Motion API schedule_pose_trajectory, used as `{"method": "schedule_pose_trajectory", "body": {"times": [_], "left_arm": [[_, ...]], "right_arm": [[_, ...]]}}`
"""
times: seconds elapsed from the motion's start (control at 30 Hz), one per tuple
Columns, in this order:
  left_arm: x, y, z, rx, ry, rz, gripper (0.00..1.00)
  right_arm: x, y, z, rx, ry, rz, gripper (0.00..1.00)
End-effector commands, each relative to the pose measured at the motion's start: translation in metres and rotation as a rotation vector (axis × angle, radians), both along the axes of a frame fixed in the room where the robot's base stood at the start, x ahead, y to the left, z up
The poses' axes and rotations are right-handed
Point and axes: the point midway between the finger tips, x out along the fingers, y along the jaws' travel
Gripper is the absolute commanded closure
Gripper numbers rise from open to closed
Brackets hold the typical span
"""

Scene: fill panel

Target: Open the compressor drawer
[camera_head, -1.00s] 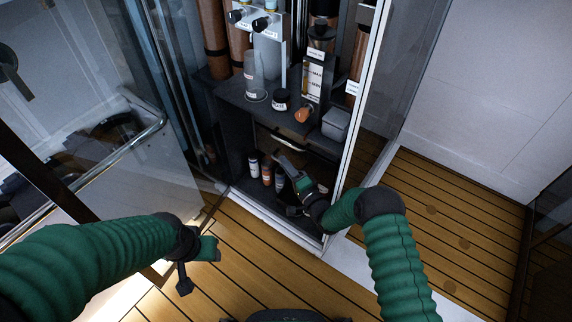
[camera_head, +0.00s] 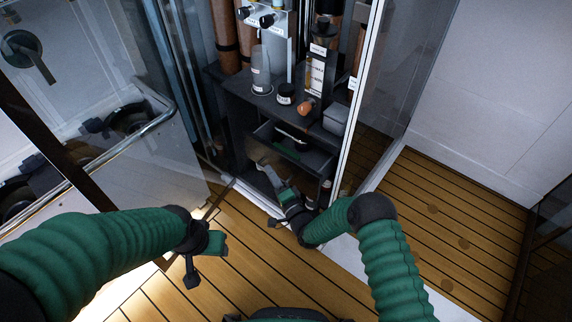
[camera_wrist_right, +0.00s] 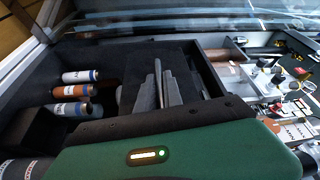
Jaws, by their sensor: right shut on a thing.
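The dark drawer (camera_head: 309,156) sits under the cabinet's counter in the head view and is pulled part way out, so its inside shows. A green item lies inside it. My right gripper (camera_head: 265,172) is at the drawer's front and shut on it; the exact grip is hard to make out. In the right wrist view, its two grey fingers (camera_wrist_right: 159,86) stand close together against a dark panel. My left gripper (camera_head: 203,255) hangs over the wooden floor at the left, away from the cabinet.
A cup (camera_head: 286,92), a clear cylinder (camera_head: 261,72) and a grey box (camera_head: 335,119) stand on the counter. A glass door (camera_head: 372,100) borders the right side. The wooden floor in front is clear.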

Motion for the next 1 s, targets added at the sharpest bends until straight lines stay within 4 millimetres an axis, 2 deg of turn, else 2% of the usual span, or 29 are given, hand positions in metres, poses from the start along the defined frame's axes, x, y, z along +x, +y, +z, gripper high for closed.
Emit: {"method": "schedule_pose_trajectory", "body": {"times": [0.03, 0.2, 0.5, 0.7, 1.0], "left_arm": [[0.0, 0.0, 0.01, 0.0, -0.001, 0.0, 0.5], [0.0, 0.0, 0.022, 0.0, -0.001, 0.001, 0.5], [0.0, 0.0, 0.033, 0.0, -0.001, 0.0, 0.5], [0.0, 0.0, 0.035, 0.0, 0.0, 0.0, 0.5], [0.0, 0.0, 0.035, 0.0, 0.0, 0.0, 0.5]], "right_arm": [[-0.013, 0.005, -0.002, -0.003, 0.017, -0.003, 1.0], [-0.047, 0.03, -0.003, -0.005, 0.016, -0.003, 1.0], [-0.091, 0.063, -0.005, -0.005, 0.014, 0.0, 1.0], [-0.103, 0.072, -0.005, -0.006, 0.012, -0.001, 1.0], [-0.106, 0.074, -0.006, -0.006, 0.011, 0.0, 1.0]]}}
